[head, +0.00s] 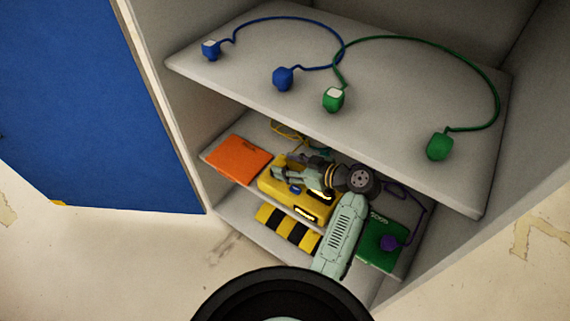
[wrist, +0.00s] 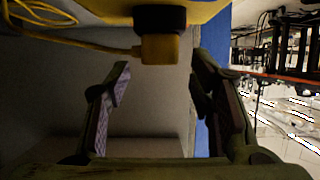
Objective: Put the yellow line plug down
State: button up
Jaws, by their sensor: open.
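The yellow line plug (wrist: 160,49) is a small yellow block in the wrist view, just beyond my fingertips and touching neither. My gripper (wrist: 160,85) is open and empty, with one finger on each side below the plug. In the head view my gripper (head: 284,173) is over the yellow phone unit (head: 310,207) on the lower shelf. The yellow cord (head: 288,132) shows behind it; the plug is hidden there.
The upper shelf (head: 240,70) hangs close above my arm, with a blue cord (head: 283,78) and a green cord (head: 440,147) on it. An orange panel (head: 237,158) lies left. A green panel (head: 375,250) with a purple plug (head: 388,243) is right. Black-yellow stripes (head: 288,230) lie in front.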

jog(key=b+v, duration=0.1)
jog(key=v, duration=0.9)
jog(key=shift+s+d+b, duration=0.25)
jog(key=shift+d+b, duration=0.1)
dwell(1.9)
